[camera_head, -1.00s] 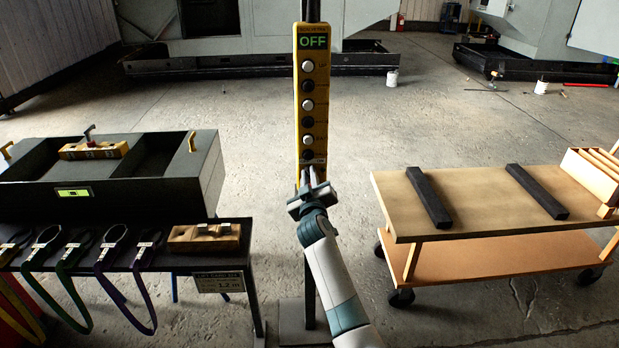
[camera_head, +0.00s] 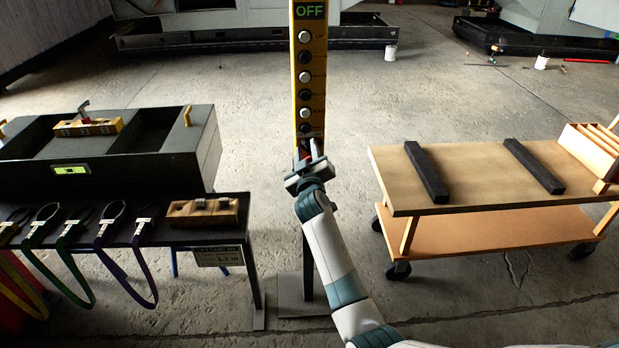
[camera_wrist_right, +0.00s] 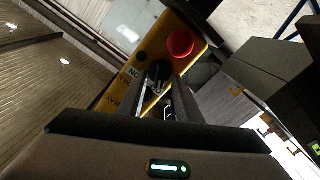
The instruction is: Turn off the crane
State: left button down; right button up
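The yellow crane pendant (camera_head: 297,85) hangs upright in the middle of the head view, with white and black buttons in a column. Its display (camera_head: 309,11) at the top reads OFF in green. My right gripper (camera_head: 309,152) is at the pendant's lower end, fingers pointing up at it. In the right wrist view, a red round button (camera_wrist_right: 180,43) sits on the yellow face beyond the fingers. A black knob (camera_wrist_right: 158,70) shows between the parted fingertips (camera_wrist_right: 162,84); I cannot tell whether they touch it. My left gripper is not in view.
A dark bench (camera_head: 150,237) with hanging slings and a grey enclosure (camera_head: 190,142) stands at the left. A wooden cart (camera_head: 480,178) with two black bars stands at the right. The floor between them is clear around the pendant's stand (camera_head: 295,292).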

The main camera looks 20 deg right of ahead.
jog(key=b+v, duration=0.3)
jog(key=v, duration=1.3)
jog(key=shift+s, duration=0.3)
jog(key=shift+a, duration=0.15)
